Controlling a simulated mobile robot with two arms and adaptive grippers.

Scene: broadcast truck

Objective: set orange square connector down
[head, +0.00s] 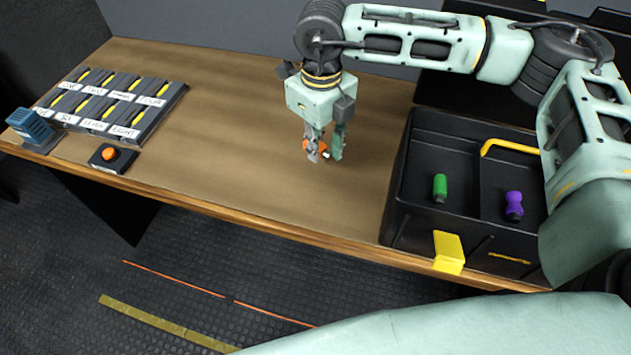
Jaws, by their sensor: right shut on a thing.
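My right gripper (326,154) points straight down over the middle of the wooden table (240,120). It is shut on the orange connector (309,146), which shows partly between and beside the fingers. The connector is at or just above the table top; I cannot tell whether it touches. The fingers hide much of it, so its square shape is not clear. My left gripper is not in view.
A black toolbox (393,200) with a green connector (440,187) and a purple connector (514,205) stands at the right. A labelled switch panel (125,95), a button box (113,157) and a blue object (31,126) are at the left. The middle table is clear.

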